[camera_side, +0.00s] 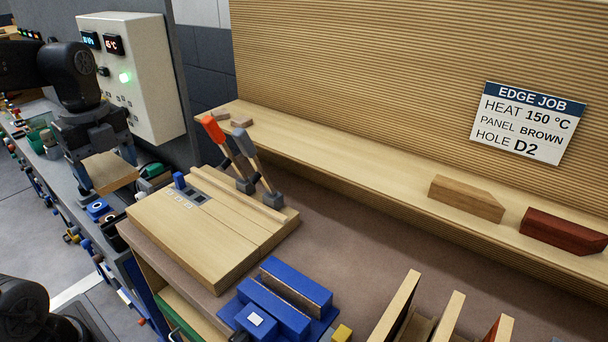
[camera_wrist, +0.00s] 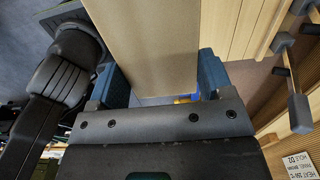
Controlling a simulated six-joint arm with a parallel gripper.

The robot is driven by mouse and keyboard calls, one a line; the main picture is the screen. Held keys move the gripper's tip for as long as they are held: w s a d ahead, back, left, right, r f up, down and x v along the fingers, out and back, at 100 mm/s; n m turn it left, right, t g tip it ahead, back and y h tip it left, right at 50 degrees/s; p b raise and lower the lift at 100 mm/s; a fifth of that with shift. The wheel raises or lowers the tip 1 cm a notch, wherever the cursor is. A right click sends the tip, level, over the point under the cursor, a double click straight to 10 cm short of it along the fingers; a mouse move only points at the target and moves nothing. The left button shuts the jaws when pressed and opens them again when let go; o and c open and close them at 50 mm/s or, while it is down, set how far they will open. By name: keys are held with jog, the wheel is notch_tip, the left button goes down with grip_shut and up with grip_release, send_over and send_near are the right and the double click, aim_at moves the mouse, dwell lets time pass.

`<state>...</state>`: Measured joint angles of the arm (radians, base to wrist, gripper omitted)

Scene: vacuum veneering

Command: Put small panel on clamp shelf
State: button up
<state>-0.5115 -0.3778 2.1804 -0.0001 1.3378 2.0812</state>
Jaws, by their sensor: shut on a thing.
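My gripper (camera_side: 98,150) is at the left of the side view, shut on a small light-wood panel (camera_side: 111,172). The panel is held roughly flat, in the air over the grey bench, left of the wooden work block. In the wrist view the panel (camera_wrist: 152,45) lies between the two blue-grey fingers (camera_wrist: 161,85) and runs out of the top of the picture. Several clamps (camera_side: 70,236) hang along the front edge of the grey bench (camera_side: 40,150). I cannot tell which surface is the clamp shelf.
The wooden block (camera_side: 190,240) carries two levers, one red-handled (camera_side: 212,129). A blue vise (camera_side: 275,305) stands in front. A long wooden ledge (camera_side: 350,170) holds brown (camera_side: 466,198) and red (camera_side: 562,231) pieces. A control box (camera_side: 150,80) stands behind my gripper. A sign (camera_side: 527,123) reads "EDGE JOB".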

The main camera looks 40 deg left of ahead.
notch_tip(320, 180, up, 13)
jog(key=w+d+r+m, duration=0.1)
jog(key=w+d+m, duration=0.2)
jog(key=w, duration=0.7)
jog(key=w+d+r+m, duration=0.1)
jog(key=w+d+m, duration=0.3)
jog(key=w, duration=0.6)
jog(key=w+d+f+m, duration=0.2)
jog(key=w+d, duration=0.3)
jog(key=w+d+f, duration=0.2)
jog(key=d+f, duration=0.9)
jog(key=f, duration=0.5)
jog(key=shift+w, duration=0.3)
jog(key=shift+d+f, duration=0.1)
jog(key=shift+f, duration=0.05)
